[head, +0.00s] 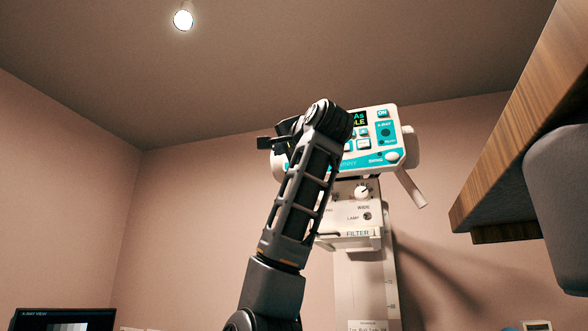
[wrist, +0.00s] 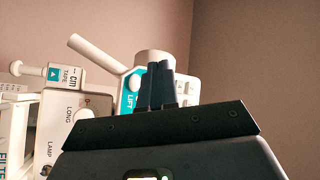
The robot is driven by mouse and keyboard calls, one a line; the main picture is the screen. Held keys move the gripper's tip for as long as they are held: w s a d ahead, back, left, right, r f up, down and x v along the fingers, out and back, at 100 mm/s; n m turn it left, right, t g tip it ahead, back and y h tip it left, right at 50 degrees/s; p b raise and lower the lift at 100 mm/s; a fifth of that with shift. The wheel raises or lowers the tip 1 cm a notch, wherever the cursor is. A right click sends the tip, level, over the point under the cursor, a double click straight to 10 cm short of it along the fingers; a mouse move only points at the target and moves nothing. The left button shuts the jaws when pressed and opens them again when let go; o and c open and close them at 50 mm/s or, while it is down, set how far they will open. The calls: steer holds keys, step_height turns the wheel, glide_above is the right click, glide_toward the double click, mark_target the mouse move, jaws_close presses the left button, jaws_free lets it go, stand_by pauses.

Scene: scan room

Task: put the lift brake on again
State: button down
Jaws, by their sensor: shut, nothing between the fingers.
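The white and teal X-ray control head (head: 384,125) is on a column at the centre right in the head view. My arm covers its left part. My gripper (wrist: 161,70) is shut and empty. Its dark fingertips overlap a white round part (wrist: 154,56) just right of the LIFT panel; I cannot tell whether they touch it. In the head view, my gripper is mostly hidden behind my wrist.
A white handle bar (wrist: 95,53) sticks out up-left of the LIFT panel. Below the head is a box marked FILTER (head: 350,242) with a WIDE knob (head: 362,192). A wooden shelf (head: 515,130) juts in at right. The wall at left is clear.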

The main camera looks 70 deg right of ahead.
steer(key=d+p, duration=0.1)
steer(key=d, duration=0.7)
steer(key=shift+w+d, duration=0.4)
steer(key=shift+d, duration=0.2)
stand_by(1.9)
steer(key=shift+d, duration=0.2)
steer(key=shift+d, duration=0.4)
stand_by(0.8)
steer(key=shift+a, duration=0.8)
steer(key=shift+s+a+b, duration=0.2)
steer(key=shift+a+b, duration=0.5)
steer(key=shift+a, duration=1.8)
